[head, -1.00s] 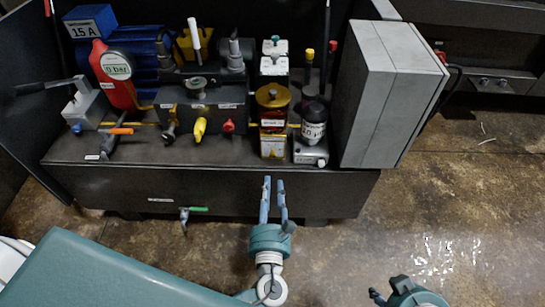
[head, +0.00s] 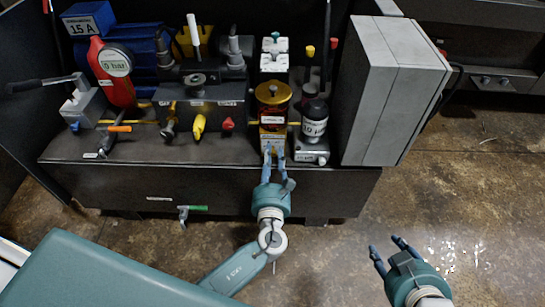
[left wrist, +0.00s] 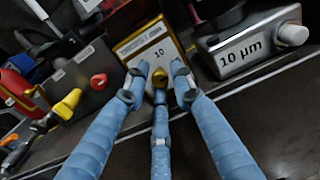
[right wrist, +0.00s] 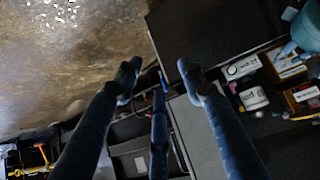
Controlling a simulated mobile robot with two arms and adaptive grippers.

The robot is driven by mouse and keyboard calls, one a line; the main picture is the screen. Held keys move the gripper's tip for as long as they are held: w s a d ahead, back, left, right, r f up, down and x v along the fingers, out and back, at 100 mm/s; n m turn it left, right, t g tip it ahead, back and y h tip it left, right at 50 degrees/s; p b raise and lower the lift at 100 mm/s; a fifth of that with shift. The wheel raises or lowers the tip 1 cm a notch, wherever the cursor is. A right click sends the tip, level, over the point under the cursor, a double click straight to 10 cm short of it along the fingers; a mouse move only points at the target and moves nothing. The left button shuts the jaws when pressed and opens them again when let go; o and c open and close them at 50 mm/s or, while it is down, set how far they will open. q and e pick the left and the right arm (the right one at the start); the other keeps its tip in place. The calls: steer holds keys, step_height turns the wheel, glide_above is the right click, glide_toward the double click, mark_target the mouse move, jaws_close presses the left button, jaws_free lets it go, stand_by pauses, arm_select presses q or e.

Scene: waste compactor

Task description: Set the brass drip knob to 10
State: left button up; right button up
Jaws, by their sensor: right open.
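The brass drip knob (left wrist: 160,77) is a small rounded knob at the lower front of a brass-edged box with a pale face (left wrist: 150,48). A "10" shows on that face above the knob. The box also shows in the head view (head: 272,141), below a brass-topped lubricator (head: 273,94). My left gripper (left wrist: 160,72) has its fingertips on either side of the knob, apart, with a narrow gap visible on each side. Contact cannot be made out. In the head view my left gripper (head: 274,150) covers the knob. My right gripper (head: 389,250) is open and empty over the floor.
A filter base marked "10 µm" (left wrist: 252,38) stands close right of the brass box. Red (left wrist: 99,81) and yellow (left wrist: 68,104) knobs are to its left. A large grey cabinet (head: 392,90) stands further right. The floor (head: 330,260) in front is free.

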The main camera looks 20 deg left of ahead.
arm_select(q)
jaws_close()
